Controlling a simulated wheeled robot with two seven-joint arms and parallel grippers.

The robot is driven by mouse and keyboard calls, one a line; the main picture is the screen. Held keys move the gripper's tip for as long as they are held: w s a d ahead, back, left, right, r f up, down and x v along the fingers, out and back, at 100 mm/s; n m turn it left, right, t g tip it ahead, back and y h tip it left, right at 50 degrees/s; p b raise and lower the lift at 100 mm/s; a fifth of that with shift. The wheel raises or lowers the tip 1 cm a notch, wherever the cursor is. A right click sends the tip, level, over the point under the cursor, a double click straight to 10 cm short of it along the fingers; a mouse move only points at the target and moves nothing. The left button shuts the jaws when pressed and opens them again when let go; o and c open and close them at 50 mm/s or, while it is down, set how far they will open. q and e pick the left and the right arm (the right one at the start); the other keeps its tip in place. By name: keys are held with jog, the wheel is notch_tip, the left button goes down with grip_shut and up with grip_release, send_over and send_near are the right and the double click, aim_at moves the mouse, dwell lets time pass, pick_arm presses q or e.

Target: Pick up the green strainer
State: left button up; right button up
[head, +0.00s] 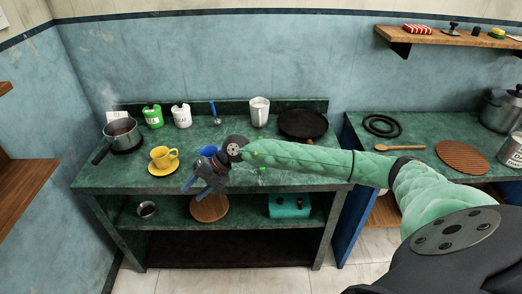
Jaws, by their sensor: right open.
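My right gripper (196,189) is open and empty, with its blue-tipped fingers pointing down and left at the front edge of the green counter (115,177). My right arm reaches in from the right across the counter. A small bright green piece (262,170) shows just below my forearm, right of the gripper. It may be part of the green strainer, but the arm hides most of that spot and I cannot tell its shape. My left gripper is not in view.
A yellow cup (163,153) on its saucer stands left of the gripper, and a blue item (208,151) sits close behind it. A steaming pot (121,131), green tin (153,116), white tin (181,116), white pitcher (259,111) and dark pan (303,123) stand farther back.

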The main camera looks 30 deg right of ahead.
jog(key=w+d+r+h, duration=0.1)
jog(key=d+h, duration=0.2)
jog(key=d, duration=0.6)
jog(key=w+d+r+m+g+h+p, duration=0.1)
jog(key=d+h, duration=0.2)
jog(key=d, duration=0.6)
jog(key=w+d+r+m+h, duration=0.1)
jog(key=d+h, duration=0.3)
jog(key=d, duration=0.6)
jog(key=shift+w+r, duration=0.1)
jog(key=shift+w, duration=0.15)
jog(key=shift+d+f, duration=0.15)
jog(key=shift+f, duration=0.05)
notch_tip(320, 180, down, 2)
jog(key=shift+p, duration=0.65)
jog(key=f+p, duration=0.2)
jog(key=f, duration=0.1)
jog(key=f+p, duration=0.1)
jog(key=shift+w+a+f, duration=0.15)
jog(key=shift+w+a, duration=0.1)
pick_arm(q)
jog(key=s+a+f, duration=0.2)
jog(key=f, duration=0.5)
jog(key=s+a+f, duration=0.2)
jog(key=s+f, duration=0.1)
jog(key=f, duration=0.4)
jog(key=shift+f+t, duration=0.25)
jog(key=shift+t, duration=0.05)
pick_arm(e)
jog(key=shift+f, duration=0.5)
